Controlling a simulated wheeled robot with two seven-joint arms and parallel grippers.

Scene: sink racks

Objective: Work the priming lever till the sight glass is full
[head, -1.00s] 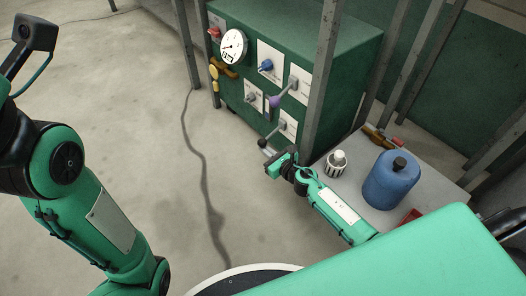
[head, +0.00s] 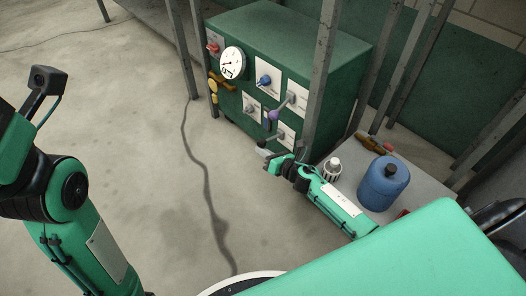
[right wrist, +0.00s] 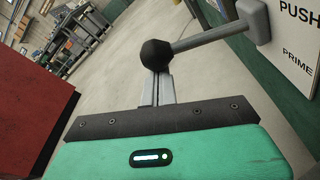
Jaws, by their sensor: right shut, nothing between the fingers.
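The priming lever (right wrist: 205,40) is a grey rod with a black ball knob (right wrist: 158,54), coming from a plate marked PUSH and PRIME (right wrist: 295,45) in the right wrist view. In the head view its plate (head: 286,133) is the lowest on the green cabinet. My right gripper (right wrist: 157,90) is shut and empty, its fingertips right at the knob; I cannot tell whether they touch. It also shows in the head view (head: 262,149), in front of the cabinet's lower right. My left arm is at the left, its fingers out of sight. I cannot make out a sight glass.
The green cabinet (head: 290,38) carries a white dial (head: 232,62), a blue knob (head: 264,79) and a purple-knobbed lever (head: 273,115) just above my right gripper. Grey posts (head: 322,80) stand close by. A blue jug (head: 383,183) and a white-capped bottle (head: 332,168) stand beside my right forearm.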

